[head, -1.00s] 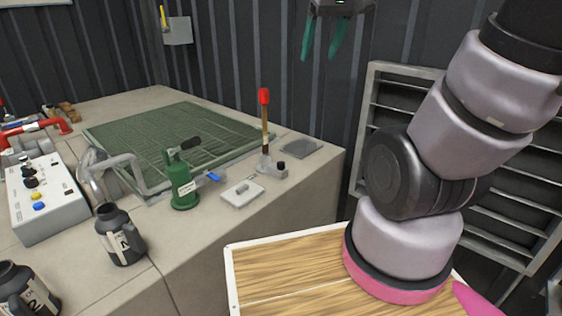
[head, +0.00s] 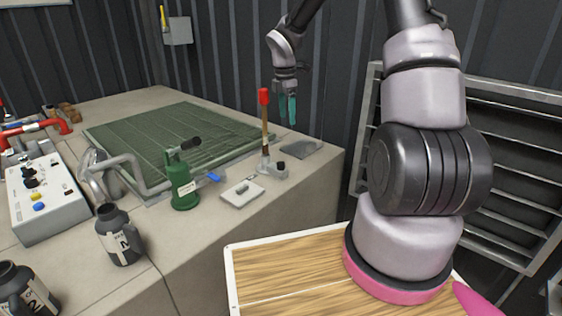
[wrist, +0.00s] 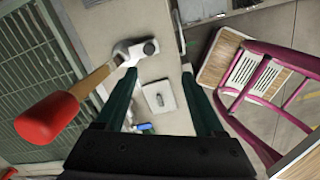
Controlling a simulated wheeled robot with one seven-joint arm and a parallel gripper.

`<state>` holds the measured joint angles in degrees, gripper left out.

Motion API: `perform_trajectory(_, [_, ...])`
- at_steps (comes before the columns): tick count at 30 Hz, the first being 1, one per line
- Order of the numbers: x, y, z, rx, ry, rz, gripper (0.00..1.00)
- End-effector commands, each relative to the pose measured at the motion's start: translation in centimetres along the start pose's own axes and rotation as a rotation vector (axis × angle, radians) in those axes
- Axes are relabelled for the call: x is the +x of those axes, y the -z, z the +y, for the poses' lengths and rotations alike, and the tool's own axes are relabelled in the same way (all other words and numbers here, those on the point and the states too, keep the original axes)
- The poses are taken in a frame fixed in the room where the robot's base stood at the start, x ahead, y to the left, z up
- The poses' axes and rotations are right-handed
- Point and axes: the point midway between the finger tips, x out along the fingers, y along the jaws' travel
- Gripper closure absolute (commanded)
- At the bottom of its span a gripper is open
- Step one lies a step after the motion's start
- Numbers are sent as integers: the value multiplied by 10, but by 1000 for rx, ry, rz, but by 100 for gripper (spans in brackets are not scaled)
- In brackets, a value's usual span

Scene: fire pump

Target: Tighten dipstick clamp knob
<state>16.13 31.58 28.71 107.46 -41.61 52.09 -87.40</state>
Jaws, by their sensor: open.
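The dipstick (head: 265,120) is a wooden rod with a red cap (head: 264,96), standing upright in a grey clamp (head: 267,166) near the bench's right end. A small black clamp knob (head: 281,165) sits on the clamp's right side. In the wrist view the knob (wrist: 150,48) shows just beyond the fingertips, a little left of midway between them. The red cap (wrist: 46,118) is close to the camera at lower left there. My gripper (head: 287,120) has green fingers pointing down, open and empty, above and slightly right of the knob, apart from it.
A white plate with a small handle (head: 242,192) lies left of the clamp. A dark flat pad (head: 302,148) lies behind it to the right. A green pump (head: 183,185) and a green grating (head: 150,140) are further left. The dipstick stands close beside my gripper.

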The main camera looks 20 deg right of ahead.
Motion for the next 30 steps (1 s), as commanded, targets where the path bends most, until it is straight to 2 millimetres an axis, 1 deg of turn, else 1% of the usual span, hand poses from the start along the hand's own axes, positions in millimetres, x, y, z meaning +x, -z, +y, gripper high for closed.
perform_trajectory(1, [20,1,7,-65,14,18,30])
perform_trajectory(3, [41,4,15,-164,23,38,30])
perform_trajectory(6, [67,7,24,-277,28,63,30])
perform_trajectory(9, [84,10,30,-356,29,81,30])
perform_trajectory(12, [93,11,33,-398,28,91,30])
perform_trajectory(17, [106,12,33,-413,29,94,30])
perform_trajectory(20, [121,14,32,-413,29,94,30])
perform_trajectory(24, [149,16,30,-411,31,94,30])
perform_trajectory(30, [182,19,30,-411,28,93,30])
